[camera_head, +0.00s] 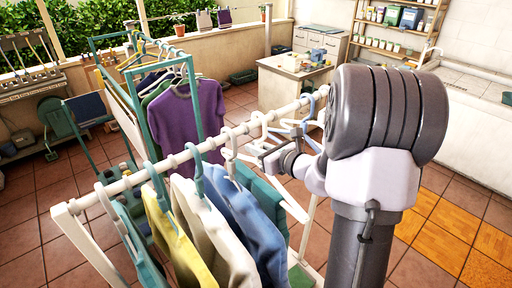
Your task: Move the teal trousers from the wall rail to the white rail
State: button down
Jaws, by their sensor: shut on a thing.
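The white rail (203,147) runs diagonally from the lower left towards the upper middle. My gripper (268,160) is beside its far half, just below the bar, and is shut on a hanger whose outline is partly hidden by my wrist. Teal cloth (265,192), which looks like the teal trousers, hangs below my gripper behind a blue garment. Its lower part is hidden. I cannot tell whether its hook rests on the bar.
Yellow (174,240), cream (212,232) and blue (247,215) garments hang close by on the white rail. Pale hangers (292,130) crowd its far end. A teal rack (120,95) with a purple shirt (187,115) stands behind. Open tiled floor lies right.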

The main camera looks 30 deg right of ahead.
jog(key=shift+f, duration=0.1)
jog(key=c, duration=1.3)
grip_release()
jog(key=s, duration=0.4)
jog(key=s+d+b, duration=0.1)
jog(key=s, duration=0.7)
jog(key=shift+d+b, duration=0.3)
jog(key=shift+f, duration=0.1)
